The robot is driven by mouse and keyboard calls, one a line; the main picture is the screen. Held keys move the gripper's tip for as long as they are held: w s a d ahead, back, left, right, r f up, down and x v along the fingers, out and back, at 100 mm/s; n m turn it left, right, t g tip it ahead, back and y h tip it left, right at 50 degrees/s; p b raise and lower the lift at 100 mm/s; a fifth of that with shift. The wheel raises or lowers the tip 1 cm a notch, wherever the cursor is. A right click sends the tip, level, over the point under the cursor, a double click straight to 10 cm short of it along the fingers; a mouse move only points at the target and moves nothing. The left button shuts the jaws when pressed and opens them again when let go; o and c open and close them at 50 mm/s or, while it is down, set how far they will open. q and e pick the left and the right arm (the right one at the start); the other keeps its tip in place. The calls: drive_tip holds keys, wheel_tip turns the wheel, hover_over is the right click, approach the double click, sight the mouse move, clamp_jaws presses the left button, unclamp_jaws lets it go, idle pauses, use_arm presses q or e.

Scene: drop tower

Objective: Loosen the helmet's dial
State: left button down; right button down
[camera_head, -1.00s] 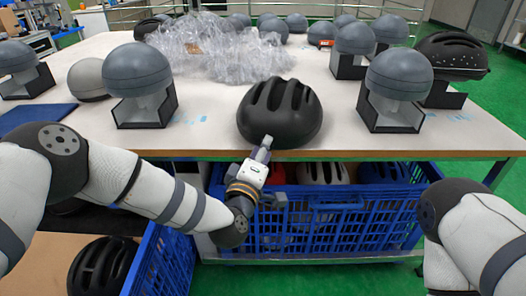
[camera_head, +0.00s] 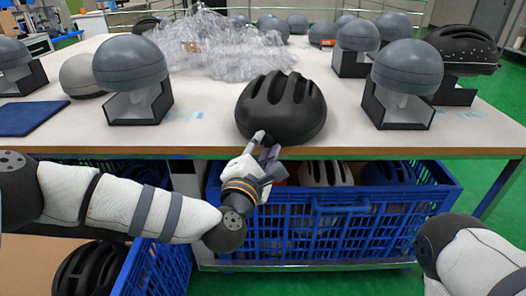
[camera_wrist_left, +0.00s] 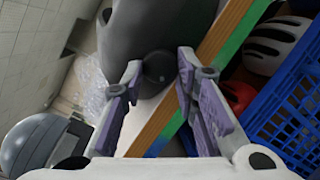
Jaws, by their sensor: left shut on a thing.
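The black vented helmet (camera_head: 281,110) sits on the white table (camera_head: 200,138) near its front edge. My left gripper (camera_head: 264,145) reaches up from the front to the helmet's lower near rim. In the left wrist view the helmet (camera_wrist_left: 150,20) looks grey, and its round dark dial (camera_wrist_left: 158,68) sits between the fingertips of my left gripper (camera_wrist_left: 160,66). The fingers are shut on the dial from both sides. In the head view the dial is too small to make out. Part of my right arm shows at the lower right, but its gripper is out of view.
Blue crates with helmets stand under the table, one (camera_head: 330,235) right below my left gripper. Grey domes on stands flank the helmet left (camera_head: 133,75) and right (camera_head: 405,75). Clear plastic wrap (camera_head: 215,48) lies behind it. Bare tabletop shows on either side of the helmet.

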use_arm(q)
drive_tip(key=n+b, duration=0.1)
drive_tip(key=n, duration=0.2)
drive_tip(key=n+b, duration=0.1)
drive_tip(key=shift+f+n+b, duration=0.25)
drive_tip(key=shift+n+b, duration=0.05)
drive_tip(key=shift+b, duration=0.05)
drive_tip(key=shift+r+n+b, duration=0.15)
drive_tip(key=shift+n+b, duration=0.85)
drive_tip(key=shift+n, duration=0.5)
use_arm(e)
drive_tip(key=shift+g, duration=0.5)
drive_tip(key=shift+x, duration=2.6)
use_arm(q)
drive_tip(key=shift+r+n, duration=0.1)
drive_tip(key=shift+n, duration=0.2)
use_arm(e)
drive_tip(key=shift+f, duration=0.15)
use_arm(q)
drive_tip(key=c, duration=1.2)
unclamp_jaws()
drive_tip(key=shift+c, duration=0.2)
drive_tip(key=v, duration=1.2)
